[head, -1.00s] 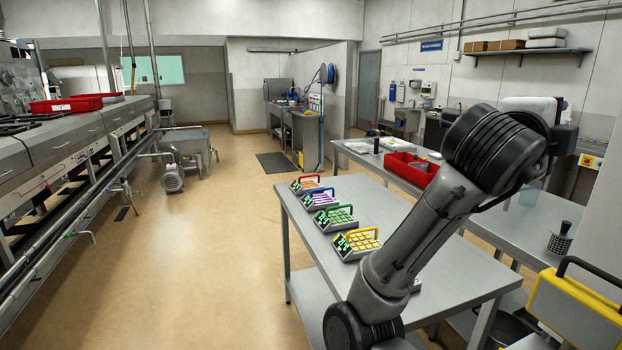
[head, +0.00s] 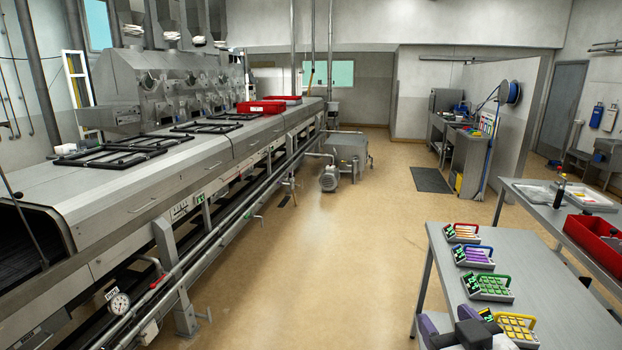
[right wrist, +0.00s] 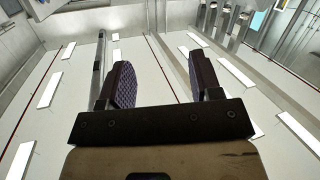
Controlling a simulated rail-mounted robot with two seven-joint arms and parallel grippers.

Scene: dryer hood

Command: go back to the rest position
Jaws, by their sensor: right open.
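My right gripper (head: 452,330) shows at the bottom edge of the head view, in front of the near end of the steel table (head: 580,310). In the right wrist view its two purple-padded fingers (right wrist: 162,78) stand apart with nothing between them. That view looks up at the ceiling and its strip lights. My left gripper is in neither view now.
Several small racks with coloured handles, such as the yellow-handled one (head: 512,325), stand along the table's left side, close to my right gripper. A long steel dryer line (head: 170,180) fills the left. The tan floor (head: 310,270) between is clear.

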